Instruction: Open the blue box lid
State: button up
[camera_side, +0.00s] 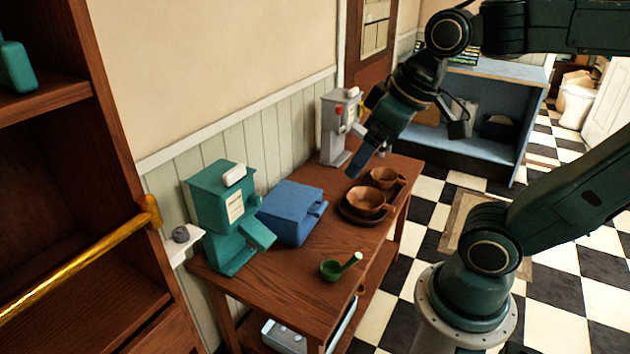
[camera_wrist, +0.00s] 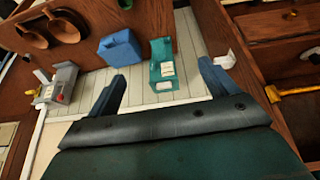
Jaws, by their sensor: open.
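The blue box (camera_side: 292,212) stands on the wooden table, between the green machine and the brown bowls, and its lid looks closed. It also shows in the wrist view (camera_wrist: 120,48), up and left of centre. My gripper (camera_side: 365,155) is in the air above the far part of the table, beyond and higher than the box, near the grey machine. In the wrist view its two blue fingers (camera_wrist: 165,85) are spread wide with nothing between them. The gripper is apart from the box.
A green machine (camera_side: 222,212) stands left of the box. A grey machine (camera_side: 338,128) stands behind it by the wall. Brown bowls (camera_side: 366,200) and a green ladle (camera_side: 336,269) are on the table (camera_side: 300,290). A wooden shelf with a gold bar (camera_side: 80,262) is at left.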

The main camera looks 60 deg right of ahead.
jog(key=w+d+g, duration=0.2)
jog(key=w+d, duration=0.3)
jog(key=w, duration=0.5)
jog(key=n+g, duration=0.1)
jog(key=g, duration=0.2)
send_over(321, 206)
notch_tip(321, 206, down, 24)
jog(key=shift+a+f, duration=0.1)
jog(key=shift+f, duration=0.1)
notch_tip(321, 206, down, 14)
jog(key=shift+r, duration=0.1)
jog(key=shift+c, duration=0.3)
